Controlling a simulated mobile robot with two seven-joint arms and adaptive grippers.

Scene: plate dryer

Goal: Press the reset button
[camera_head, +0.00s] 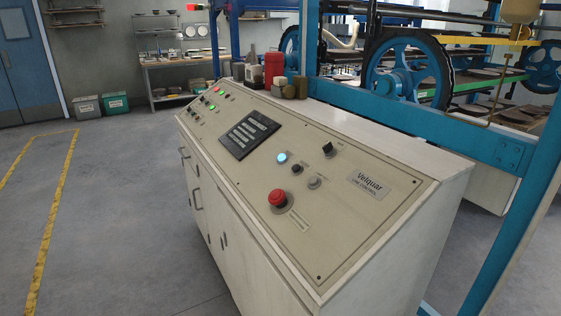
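A cream control console (385,222) stands in the middle, with a sloped panel facing left. On its near part are a lit blue button (282,158), a small black button (297,169), a grey button (314,183) and a black selector knob (327,149). A large red mushroom button (277,198) sits nearer the panel's lower edge. The small labels are too tiny to read, so I cannot tell which button is the reset. Neither of my grippers shows in this view.
A dark display (249,134) and several small lit buttons (211,97) lie farther along the panel. Jars and a red canister (274,66) stand on the console's top. Blue machinery (408,75) is behind. The floor (115,215) to the left is clear.

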